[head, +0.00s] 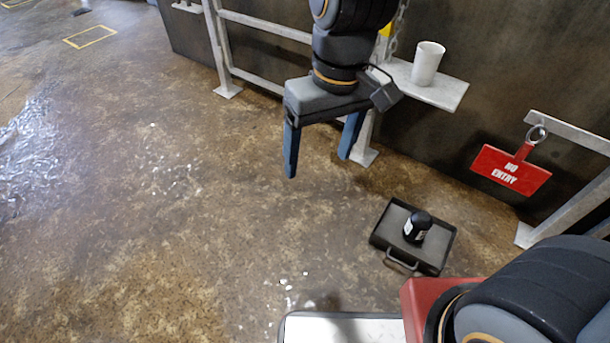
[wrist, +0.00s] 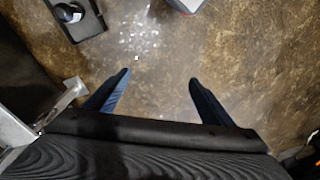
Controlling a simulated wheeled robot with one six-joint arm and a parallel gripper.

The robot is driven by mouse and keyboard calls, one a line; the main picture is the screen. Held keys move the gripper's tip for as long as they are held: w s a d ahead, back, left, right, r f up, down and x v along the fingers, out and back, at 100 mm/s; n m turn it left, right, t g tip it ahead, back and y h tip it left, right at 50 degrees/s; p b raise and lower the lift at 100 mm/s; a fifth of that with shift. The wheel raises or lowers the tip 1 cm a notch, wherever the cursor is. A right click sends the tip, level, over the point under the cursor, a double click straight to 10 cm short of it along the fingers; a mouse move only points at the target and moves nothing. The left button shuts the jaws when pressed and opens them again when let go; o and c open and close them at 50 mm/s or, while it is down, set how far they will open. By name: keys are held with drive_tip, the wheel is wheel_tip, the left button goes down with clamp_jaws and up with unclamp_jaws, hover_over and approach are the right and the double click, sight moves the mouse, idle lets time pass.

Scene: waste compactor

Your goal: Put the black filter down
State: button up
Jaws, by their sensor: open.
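The black filter (head: 417,227) is a small dark cylinder with a white label. It rests on a shallow dark tray (head: 434,262) on the floor, right of centre in the head view. In the wrist view the filter (wrist: 68,12) and the tray (wrist: 88,31) show at the top left. My gripper (head: 318,168) hangs above the floor, up and to the left of the tray, well apart from it. Its two blue fingers are spread with nothing between them, and the wrist view shows the same empty gap (wrist: 158,80).
A white cup (head: 427,63) stands on a grey shelf (head: 440,92) just right of my gripper. A metal railing (head: 265,32) runs along the dark wall. A red NO ENTRY sign (head: 510,170) hangs at the right. The floor at the left is open, with a wet-looking shiny patch.

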drive_tip(key=s+a+r, duration=0.2)
drive_tip(key=s+r, duration=0.1)
drive_tip(key=s, duration=0.5)
drive_tip(key=shift+s, duration=0.2)
drive_tip(key=shift+a, duration=0.1)
idle(0.8)
drive_tip(key=d+r+m+p, duration=0.3)
drive_tip(key=d+r+p, duration=0.7)
drive_tip(key=r+p, duration=0.3)
drive_tip(key=d+r+m+h+p, duration=0.1)
drive_tip(key=d+r+m+p, duration=0.2)
drive_tip(key=d+r+p, duration=0.7)
wheel_tip(320, 180, up, 3)
drive_tip(key=p, duration=1)
drive_tip(key=shift+d, duration=0.3)
